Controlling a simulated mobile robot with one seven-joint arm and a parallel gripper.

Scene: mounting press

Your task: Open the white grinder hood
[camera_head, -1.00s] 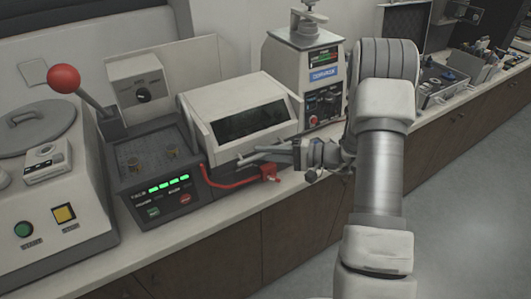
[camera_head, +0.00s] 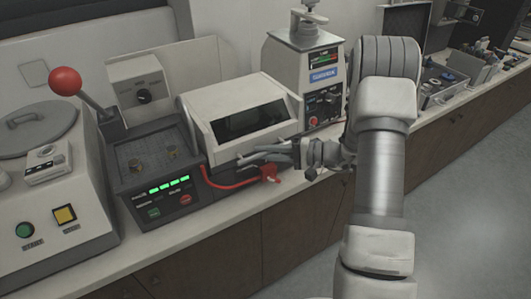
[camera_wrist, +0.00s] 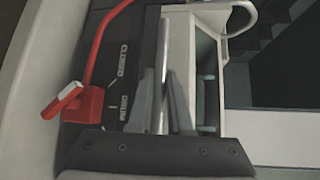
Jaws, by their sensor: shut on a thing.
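The white grinder hood (camera_head: 222,93) is down over its machine, with a dark window (camera_head: 248,121) in its sloped front. My gripper (camera_head: 252,157) reaches in from the right at the hood's lower front edge. In the wrist view my gripper (camera_wrist: 162,88) has its two grey fingers on either side of a thin metal handle bar (camera_wrist: 163,48), shut on it. The exact contact is partly hidden by the fingers.
A control unit with green lights (camera_head: 160,180) stands left. A mounting press (camera_head: 305,75) stands close on the right. The floor in front is clear.

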